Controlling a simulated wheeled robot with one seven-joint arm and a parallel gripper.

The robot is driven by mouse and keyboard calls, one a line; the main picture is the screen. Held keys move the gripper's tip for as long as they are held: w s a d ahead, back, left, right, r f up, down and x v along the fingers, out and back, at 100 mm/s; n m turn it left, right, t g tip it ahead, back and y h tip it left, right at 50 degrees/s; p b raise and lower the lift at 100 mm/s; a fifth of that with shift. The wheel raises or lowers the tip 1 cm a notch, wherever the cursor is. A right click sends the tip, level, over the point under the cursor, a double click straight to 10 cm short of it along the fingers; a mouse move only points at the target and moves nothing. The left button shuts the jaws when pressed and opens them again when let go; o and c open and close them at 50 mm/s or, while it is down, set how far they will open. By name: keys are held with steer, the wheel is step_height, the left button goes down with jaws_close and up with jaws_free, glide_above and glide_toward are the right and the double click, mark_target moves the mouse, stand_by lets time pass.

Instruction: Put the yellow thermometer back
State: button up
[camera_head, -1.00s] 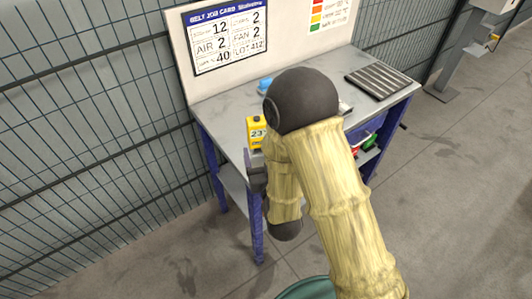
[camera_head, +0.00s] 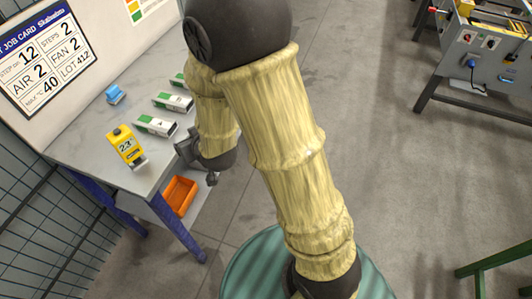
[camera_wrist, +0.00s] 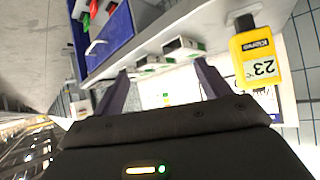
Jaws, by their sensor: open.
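The yellow thermometer (camera_head: 124,145) has a display reading 23 and a dark top. It stands near the front left of the grey table top (camera_head: 88,143). In the wrist view the thermometer (camera_wrist: 258,62) appears upside down, right of the jaws and outside them. My gripper (camera_head: 193,158) is to the right of the thermometer in the head view, off the table's front edge, partly hidden by my arm. In the wrist view my gripper (camera_wrist: 163,82) has its two dark fingers spread, with nothing held between them.
Green-and-white boxes (camera_head: 156,125) lie in a row on the table, right of the thermometer. A blue object (camera_head: 115,94) is farther back. An orange bin (camera_head: 180,194) sits on the lower shelf. A job card (camera_head: 40,55) hangs on the back panel. Mesh fence (camera_head: 40,240) borders the left.

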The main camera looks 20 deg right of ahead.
steer(key=s+d+r+m+g+h, duration=0.2)
steer(key=s+d+g, duration=0.5)
steer(key=s+d, duration=0.6)
steer(key=d+r+h, duration=0.1)
steer(key=d, duration=0.1)
steer(key=shift+s+d+m+g, duration=0.25)
steer(key=shift+d+m+g, duration=0.05)
